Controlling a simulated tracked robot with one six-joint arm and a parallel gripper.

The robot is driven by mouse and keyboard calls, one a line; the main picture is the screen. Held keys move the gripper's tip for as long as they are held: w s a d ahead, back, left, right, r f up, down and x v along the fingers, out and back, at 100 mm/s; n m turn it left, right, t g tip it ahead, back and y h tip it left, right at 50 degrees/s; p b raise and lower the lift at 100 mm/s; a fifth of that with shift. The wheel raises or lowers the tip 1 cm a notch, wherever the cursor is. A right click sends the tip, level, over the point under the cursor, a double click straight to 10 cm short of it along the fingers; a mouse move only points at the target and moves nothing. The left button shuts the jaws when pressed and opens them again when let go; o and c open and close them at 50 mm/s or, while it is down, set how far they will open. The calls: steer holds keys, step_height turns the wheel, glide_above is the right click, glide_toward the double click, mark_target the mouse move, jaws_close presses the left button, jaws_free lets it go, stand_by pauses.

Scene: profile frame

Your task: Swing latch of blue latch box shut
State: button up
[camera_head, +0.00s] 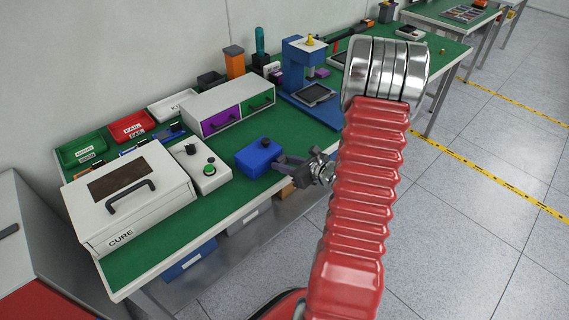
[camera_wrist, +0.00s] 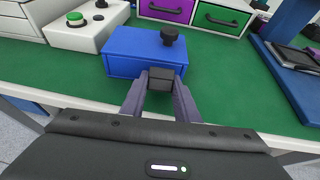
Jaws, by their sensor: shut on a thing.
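The blue latch box (camera_head: 258,158) sits on the green bench top near its front edge, with a dark round knob on its lid. It also shows in the wrist view (camera_wrist: 140,50), with the black knob (camera_wrist: 169,36) at the right of its top. A dark block-like piece (camera_wrist: 161,78), which looks like the latch, is at the box's front right. My gripper (camera_wrist: 161,85) is shut on this piece, a finger on each side. In the head view my gripper (camera_head: 290,166) reaches the box from the right. The fingers hide the latch there.
A white control box with a green button (camera_head: 203,169) stands just left of the blue box. The white CURE box (camera_head: 130,195) is further left. A drawer unit (camera_head: 230,105) and a blue press (camera_head: 305,70) stand behind. Green bench top is clear right of the blue box.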

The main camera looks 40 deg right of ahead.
steer(key=o, duration=1)
steer(key=shift+o, duration=0.2)
steer(key=shift+s, duration=0.1)
steer(key=v, duration=1.3)
steer(key=shift+s, duration=0.35)
steer(key=shift+r, duration=0.1)
